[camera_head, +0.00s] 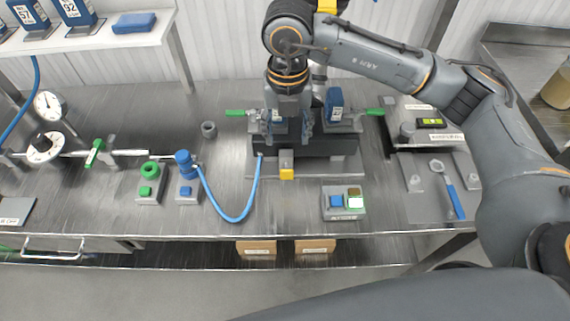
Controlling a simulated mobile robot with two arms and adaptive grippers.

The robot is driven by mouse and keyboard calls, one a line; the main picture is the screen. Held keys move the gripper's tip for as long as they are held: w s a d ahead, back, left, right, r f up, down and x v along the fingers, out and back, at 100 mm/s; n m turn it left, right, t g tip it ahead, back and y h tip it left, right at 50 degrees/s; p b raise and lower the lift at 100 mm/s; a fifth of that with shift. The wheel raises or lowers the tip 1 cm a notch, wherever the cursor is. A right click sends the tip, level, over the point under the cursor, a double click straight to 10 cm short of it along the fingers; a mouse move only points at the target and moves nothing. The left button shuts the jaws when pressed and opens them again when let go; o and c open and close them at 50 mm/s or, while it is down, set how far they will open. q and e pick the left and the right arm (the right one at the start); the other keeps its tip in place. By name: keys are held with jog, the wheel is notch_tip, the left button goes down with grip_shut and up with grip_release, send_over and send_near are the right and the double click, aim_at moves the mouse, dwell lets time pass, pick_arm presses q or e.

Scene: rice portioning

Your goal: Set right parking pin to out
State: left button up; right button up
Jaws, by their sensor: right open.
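My right gripper (288,128) points down over the dark fixture (318,165) at the middle of the bench. Its fingers are spread, and I see nothing held between them. A green-handled pin (374,112) sticks out at the fixture's right side, with its handle apart from my gripper and to its right. A similar green handle (236,113) sticks out at the left side. Blue labelled blocks stand on the fixture; the right one (334,104) shows best, and the left one is mostly hidden behind my gripper. My left gripper is not in view.
A blue hose (236,219) loops in front of the fixture's left side. A tray (425,207) with a blue-handled wrench (448,190) lies further right. Gauges and a pipe with a green valve handle (95,153) are at left.

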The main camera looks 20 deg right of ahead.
aim_at(287, 170)
notch_tip(287, 170, down, 13)
jog(key=p, duration=0.3)
jog(key=shift+s+a+r, duration=0.1)
jog(key=shift+r, duration=0.05)
jog(key=shift+f, duration=0.5)
grip_shut()
